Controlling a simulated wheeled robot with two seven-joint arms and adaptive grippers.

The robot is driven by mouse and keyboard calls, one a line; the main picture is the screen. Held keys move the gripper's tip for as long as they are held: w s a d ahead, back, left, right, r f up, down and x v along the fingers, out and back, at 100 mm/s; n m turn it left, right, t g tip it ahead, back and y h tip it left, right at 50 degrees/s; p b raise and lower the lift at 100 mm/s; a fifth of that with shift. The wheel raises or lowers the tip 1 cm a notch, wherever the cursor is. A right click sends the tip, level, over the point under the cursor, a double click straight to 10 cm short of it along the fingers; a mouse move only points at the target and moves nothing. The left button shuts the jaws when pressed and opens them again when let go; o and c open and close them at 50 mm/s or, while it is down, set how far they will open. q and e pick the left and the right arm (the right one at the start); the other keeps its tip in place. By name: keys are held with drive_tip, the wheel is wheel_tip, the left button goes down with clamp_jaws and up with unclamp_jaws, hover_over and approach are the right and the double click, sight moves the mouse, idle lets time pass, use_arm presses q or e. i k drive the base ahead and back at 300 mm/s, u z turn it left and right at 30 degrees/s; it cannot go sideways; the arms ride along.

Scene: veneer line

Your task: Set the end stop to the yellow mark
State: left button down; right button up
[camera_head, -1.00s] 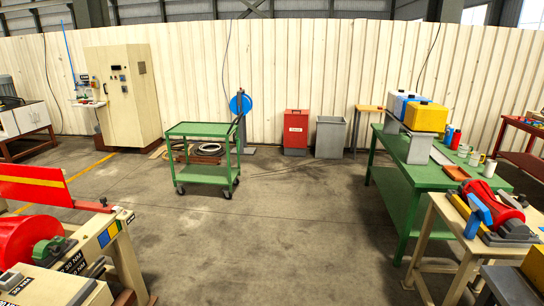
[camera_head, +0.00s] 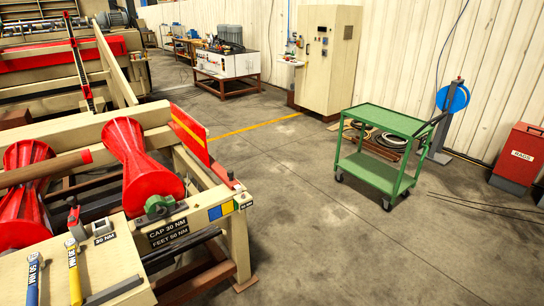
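A cream machine frame with red hourglass-shaped rollers (camera_head: 138,165) stands at the left. On the end of its front rail are coloured patches: a blue one (camera_head: 215,213), a yellow mark (camera_head: 228,208) and a pale one at the tip. A red plate with a yellow stripe (camera_head: 189,132) stands upright along the frame's right side. I cannot tell for sure which part is the end stop. Neither of my grippers is in view.
A panel (camera_head: 95,285) at the front left carries a blue-handled tool (camera_head: 33,277) and a yellow-handled tool (camera_head: 73,273). A green cart (camera_head: 385,145) stands at the right, before a beige cabinet (camera_head: 324,60). A red bin (camera_head: 516,158) is at the right edge. The floor between the machine and cart is clear.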

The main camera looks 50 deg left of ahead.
sight(193, 134)
drive_tip(key=u, duration=0.45)
drive_tip(key=i, duration=1.15)
drive_tip(key=u, duration=1.95)
drive_tip(key=i, duration=1.1)
drive_tip(key=u, duration=0.8)
